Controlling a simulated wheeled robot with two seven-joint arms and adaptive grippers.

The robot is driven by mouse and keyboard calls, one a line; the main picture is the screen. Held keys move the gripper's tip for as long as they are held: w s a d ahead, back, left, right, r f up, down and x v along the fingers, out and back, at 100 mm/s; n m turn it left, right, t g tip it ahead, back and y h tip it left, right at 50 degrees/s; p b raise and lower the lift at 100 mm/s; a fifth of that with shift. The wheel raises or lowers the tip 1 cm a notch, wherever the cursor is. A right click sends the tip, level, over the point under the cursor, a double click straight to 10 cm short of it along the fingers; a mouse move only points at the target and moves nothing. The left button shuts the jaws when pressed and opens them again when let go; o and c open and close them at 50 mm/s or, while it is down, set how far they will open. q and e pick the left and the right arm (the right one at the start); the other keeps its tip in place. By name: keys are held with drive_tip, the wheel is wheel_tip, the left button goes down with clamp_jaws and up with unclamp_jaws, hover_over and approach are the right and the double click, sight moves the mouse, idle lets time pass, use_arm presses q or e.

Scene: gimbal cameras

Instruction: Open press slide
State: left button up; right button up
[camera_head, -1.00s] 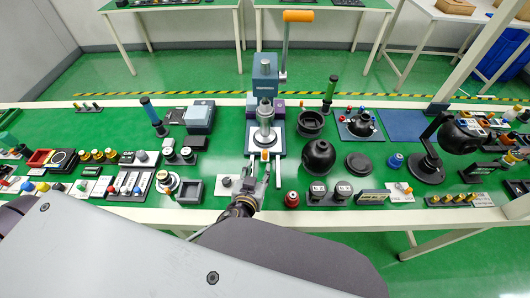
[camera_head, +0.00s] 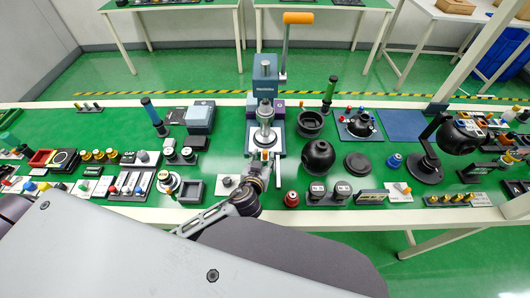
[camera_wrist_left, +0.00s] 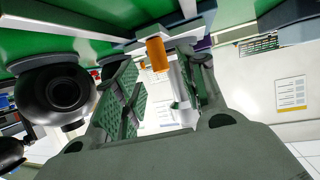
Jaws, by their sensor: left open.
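The press (camera_head: 265,88) stands at the middle of the table, with a blue-grey column, a metal ram and a tall lever with an orange grip. Its white slide (camera_head: 256,148) lies at the foot, with a small orange knob (camera_wrist_left: 156,52) at the front end. My left gripper (camera_head: 266,163) is open in front of the slide. In the left wrist view, the knob shows between the two green-padded fingers, near their tips; I cannot tell if they touch it. In the head view, the gripper partly hides the slide's front. My right gripper is not in view.
A black round-bodied part (camera_head: 318,156) stands close to the right of the press. A grey block (camera_head: 200,117) and a dark square tray (camera_head: 190,189) lie to the left. A small white plate with a knob (camera_head: 229,184) sits beside my left gripper. Several small parts crowd both sides.

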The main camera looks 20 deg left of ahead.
sight(265, 154)
use_arm(q)
drive_tip(key=shift+x, duration=2.35)
clamp_jaws()
